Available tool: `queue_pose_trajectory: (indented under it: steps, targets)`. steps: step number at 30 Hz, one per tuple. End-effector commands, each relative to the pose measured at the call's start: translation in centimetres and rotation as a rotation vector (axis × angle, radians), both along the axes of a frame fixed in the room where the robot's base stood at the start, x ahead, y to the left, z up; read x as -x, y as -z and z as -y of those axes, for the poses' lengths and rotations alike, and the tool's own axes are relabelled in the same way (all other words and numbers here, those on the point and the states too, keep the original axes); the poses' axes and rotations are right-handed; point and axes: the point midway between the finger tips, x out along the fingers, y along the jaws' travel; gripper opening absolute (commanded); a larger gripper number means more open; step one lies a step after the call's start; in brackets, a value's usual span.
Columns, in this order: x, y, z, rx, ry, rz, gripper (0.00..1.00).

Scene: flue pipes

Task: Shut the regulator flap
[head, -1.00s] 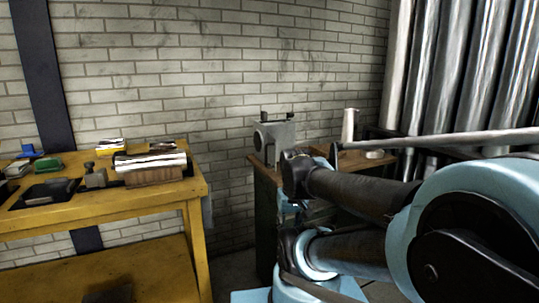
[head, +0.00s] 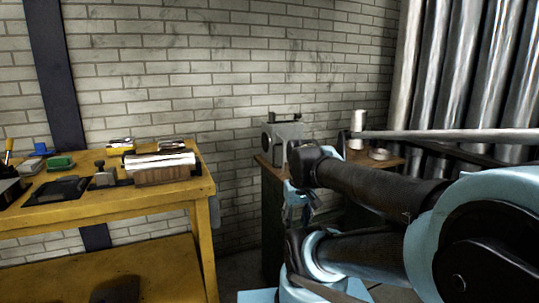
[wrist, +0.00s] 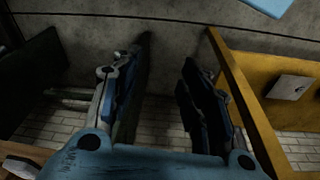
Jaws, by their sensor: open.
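No regulator flap can be made out for certain. A grey metal box (head: 285,137) with a dark bracket on top and a round opening in its left side stands on a wooden cabinet (head: 272,178) against the brick wall. My arm partly hides it in the head view. My gripper (wrist: 163,65) is open and empty in the wrist view, its dark fingers spread wide over the floor.
A yellow workbench (head: 203,188) stands at the left, with a metal cylinder (head: 160,160) on a wooden block and small tools. A pale cylinder (head: 359,122) stands on the cabinet. Tall metal pipes (head: 455,75) fill the right. A floor gap separates bench and cabinet.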

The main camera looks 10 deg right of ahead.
Motion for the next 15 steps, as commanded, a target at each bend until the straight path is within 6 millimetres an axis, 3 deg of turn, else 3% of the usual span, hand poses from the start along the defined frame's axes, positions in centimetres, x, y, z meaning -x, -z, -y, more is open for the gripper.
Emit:
queue_pose_trajectory:
  steps: [1, 4, 15]
  targets:
    - [-1.0, -1.4, -0.1, 0.011, -0.039, -0.009, 0.22]
    - [-2.8, -3.9, -0.3, 0.038, -0.132, -0.029, 0.00]
    - [-10.7, -12.1, -2.1, 0.130, -0.479, -0.112, 0.00]
